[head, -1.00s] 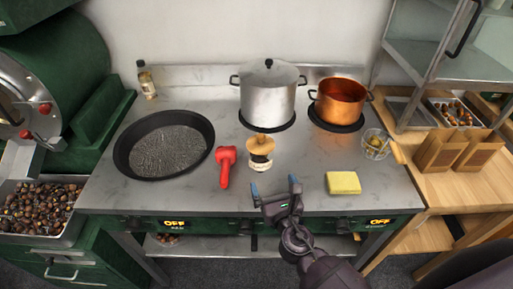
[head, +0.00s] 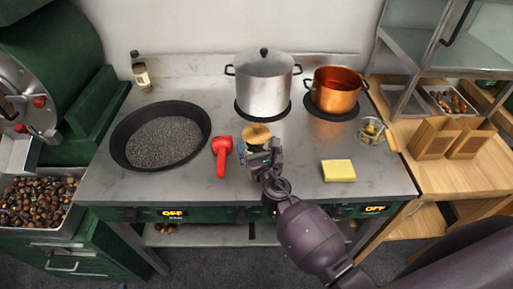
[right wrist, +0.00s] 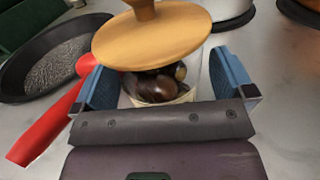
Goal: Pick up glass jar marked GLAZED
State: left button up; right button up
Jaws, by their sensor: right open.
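A glass jar with a round wooden lid (head: 257,133) stands on the steel worktop, right of the red-handled tool. In the right wrist view, dark brown chestnuts show through the jar (right wrist: 160,84) below its wide lid. No readable mark shows on it; the lid and my gripper cover much of its body. My right gripper (head: 262,155) is at the jar's near side. In the right wrist view its open blue fingers stand on either side of the jar, with a gap visible on the right. My left gripper is not in view.
The red tool (head: 222,155) lies close left of the jar, beside a black pan (head: 120,150). A steel pot (head: 262,85), a copper pot (head: 335,92), a small glass container (head: 372,131) and a yellow sponge (head: 338,171) surround it.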

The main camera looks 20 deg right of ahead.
jog(key=shift+w, duration=0.3)
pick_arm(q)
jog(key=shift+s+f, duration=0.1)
pick_arm(e)
jog(key=shift+c, duration=0.2)
jog(key=c, duration=1.1)
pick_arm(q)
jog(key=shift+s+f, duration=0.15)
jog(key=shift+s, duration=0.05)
pick_arm(e)
jog(key=shift+o, duration=0.2)
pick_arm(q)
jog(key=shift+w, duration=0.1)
pick_arm(e)
jog(key=shift+r, duration=0.15)
